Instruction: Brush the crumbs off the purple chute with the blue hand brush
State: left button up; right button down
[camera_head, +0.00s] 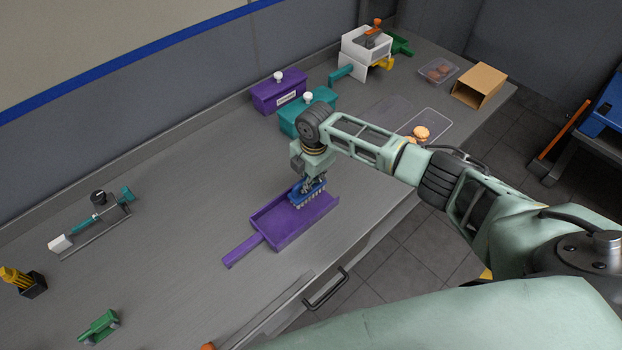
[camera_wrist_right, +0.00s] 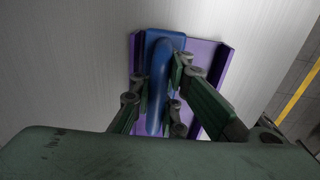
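The purple chute (camera_head: 283,222) lies on the grey worktop near its front edge, its handle pointing to the lower left. It also shows in the right wrist view (camera_wrist_right: 207,52). The blue hand brush (camera_head: 309,191) is over the chute's upper right end, bristles down; I cannot tell if they touch it. My right gripper (camera_head: 312,181) is shut on the brush's handle, which shows between the fingers in the right wrist view (camera_wrist_right: 155,85). I cannot make out any crumbs; the brush and gripper hide part of the chute. My left gripper is not in view.
Behind the chute stand a purple box (camera_head: 279,93) and a teal box (camera_head: 300,119) with white knobs. The worktop around the chute's left is clear.

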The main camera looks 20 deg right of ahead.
jog(key=a, duration=0.1)
jog(key=s+a+p, duration=0.1)
jog(key=a, duration=0.1)
jog(key=shift+r, duration=0.15)
jog(key=shift+s+a+f+p, duration=0.1)
jog(key=shift+s+a+p, duration=0.2)
jog(key=shift+a, duration=0.4)
jog(key=shift+s+a+f+p, duration=0.1)
jog(key=shift+s+a+p, duration=0.15)
jog(key=shift+a, duration=0.4)
jog(key=shift+s+a+f+p, duration=0.1)
jog(key=shift+s+a+p, duration=0.15)
jog(key=shift+a, duration=0.45)
jog(key=shift+r, duration=0.1)
notch_tip(320, 180, up, 6)
jog(key=p, duration=0.4)
jog(key=shift+r, duration=0.2)
